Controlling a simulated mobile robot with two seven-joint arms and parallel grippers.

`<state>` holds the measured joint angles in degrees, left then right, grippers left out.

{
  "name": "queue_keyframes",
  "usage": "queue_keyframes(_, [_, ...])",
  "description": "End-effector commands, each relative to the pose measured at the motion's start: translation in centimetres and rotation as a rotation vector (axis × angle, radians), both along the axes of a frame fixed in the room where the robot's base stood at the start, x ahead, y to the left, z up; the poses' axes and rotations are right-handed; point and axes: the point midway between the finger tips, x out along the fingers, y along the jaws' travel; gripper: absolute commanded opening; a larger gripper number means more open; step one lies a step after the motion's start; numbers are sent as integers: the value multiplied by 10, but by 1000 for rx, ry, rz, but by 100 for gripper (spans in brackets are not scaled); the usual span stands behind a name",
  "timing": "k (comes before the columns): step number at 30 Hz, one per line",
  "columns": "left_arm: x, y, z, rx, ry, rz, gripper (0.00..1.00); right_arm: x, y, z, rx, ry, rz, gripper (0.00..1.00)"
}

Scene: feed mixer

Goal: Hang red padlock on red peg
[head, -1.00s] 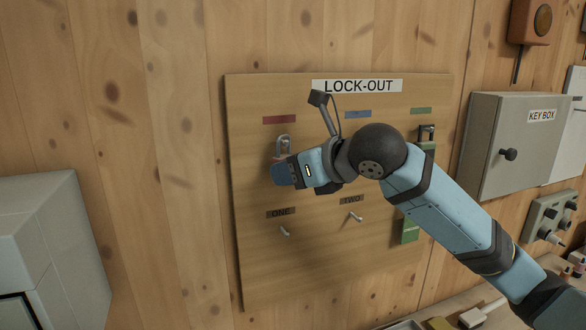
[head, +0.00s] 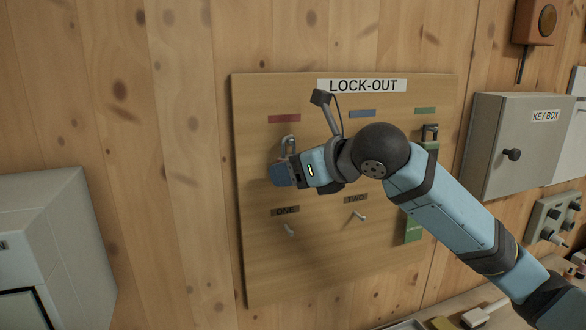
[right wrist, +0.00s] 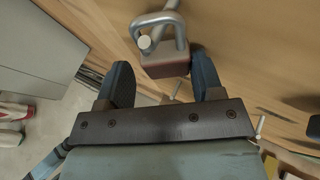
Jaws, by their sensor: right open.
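The red padlock (right wrist: 165,66) is in the right wrist view, its silver shackle up and its dull red body between and just beyond my fingertips. A peg (right wrist: 145,42) shows its round end inside the shackle loop and seems to pass through it. In the head view the shackle (head: 288,143) shows below the red label (head: 284,118), and the body is mostly hidden by my gripper. My right gripper (head: 280,174) is open around the lower padlock; its two fingers (right wrist: 161,72) stand apart on either side. My left gripper is not in view.
The lock-out board (head: 330,260) has lower pegs under labels ONE (head: 285,211) and TWO (head: 356,198). A grey key box (head: 500,145) is further right. A grey cabinet (head: 50,240) stands at left.

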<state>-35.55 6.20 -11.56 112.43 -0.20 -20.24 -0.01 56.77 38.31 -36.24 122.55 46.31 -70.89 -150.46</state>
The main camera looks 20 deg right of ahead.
Motion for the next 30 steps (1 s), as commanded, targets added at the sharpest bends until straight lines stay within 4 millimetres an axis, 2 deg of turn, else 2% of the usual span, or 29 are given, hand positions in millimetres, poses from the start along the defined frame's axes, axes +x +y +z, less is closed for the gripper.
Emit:
queue_keyframes(5, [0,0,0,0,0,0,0,3,-5,4,1,-9,-15,74])
queue_keyframes(10, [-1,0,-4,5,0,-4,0,-8,-12,9,-1,-14,-14,74])
queue_keyframes(17, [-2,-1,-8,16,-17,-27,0,-49,-32,26,-5,-12,-10,74])
queue_keyframes(24, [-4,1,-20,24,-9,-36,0,-91,-53,45,-4,-8,-5,74])
queue_keyframes(30, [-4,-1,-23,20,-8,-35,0,-109,-62,54,-4,-5,-3,74])
